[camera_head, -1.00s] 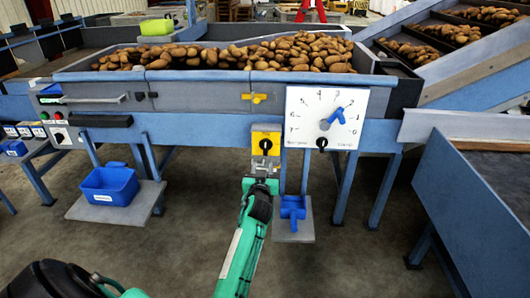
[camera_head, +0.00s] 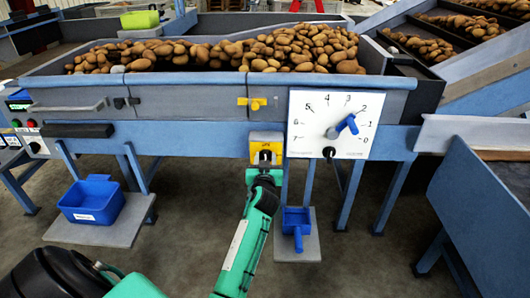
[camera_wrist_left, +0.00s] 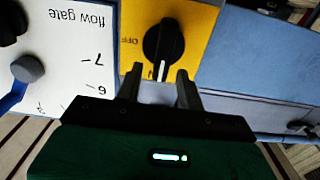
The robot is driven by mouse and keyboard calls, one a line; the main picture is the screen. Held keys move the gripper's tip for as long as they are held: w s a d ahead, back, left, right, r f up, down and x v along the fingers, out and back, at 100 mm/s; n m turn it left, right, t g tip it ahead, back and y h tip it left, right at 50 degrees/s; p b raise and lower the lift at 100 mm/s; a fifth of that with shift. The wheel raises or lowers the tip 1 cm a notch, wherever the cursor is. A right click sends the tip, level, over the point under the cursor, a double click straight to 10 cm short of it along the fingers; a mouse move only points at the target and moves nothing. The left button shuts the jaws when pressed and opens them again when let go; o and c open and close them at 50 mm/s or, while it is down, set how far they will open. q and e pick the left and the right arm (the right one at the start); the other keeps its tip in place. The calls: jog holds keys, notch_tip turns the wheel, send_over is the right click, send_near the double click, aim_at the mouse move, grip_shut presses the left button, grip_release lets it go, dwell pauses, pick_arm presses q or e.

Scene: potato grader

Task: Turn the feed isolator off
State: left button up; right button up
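The feed isolator is a yellow box (camera_head: 266,140) with a black rotary knob on the front of the blue grader frame. In the left wrist view the yellow plate (camera_wrist_left: 198,20) and black knob (camera_wrist_left: 162,40) are close ahead. The knob's white mark points down in that picture, toward the fingers; the OFF label is to its left. My left gripper (camera_wrist_left: 161,88) is open, with its two fingers apart and nothing between them. Its tips are just short of the knob; contact cannot be told. In the head view this gripper (camera_head: 265,168) partly covers the box's lower edge. My right gripper is not in view.
A white flow gate dial (camera_head: 333,125) with a blue lever is right of the isolator. Potatoes (camera_head: 230,52) fill the trough. A blue bin (camera_head: 92,202) and a blue scoop-like holder (camera_head: 296,222) stand on low shelves.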

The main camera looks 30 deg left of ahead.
pick_arm(q)
jog(key=shift+w+a, duration=0.1)
jog(key=shift+w, duration=0.1)
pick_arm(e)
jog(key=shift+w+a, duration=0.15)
pick_arm(q)
grip_shut()
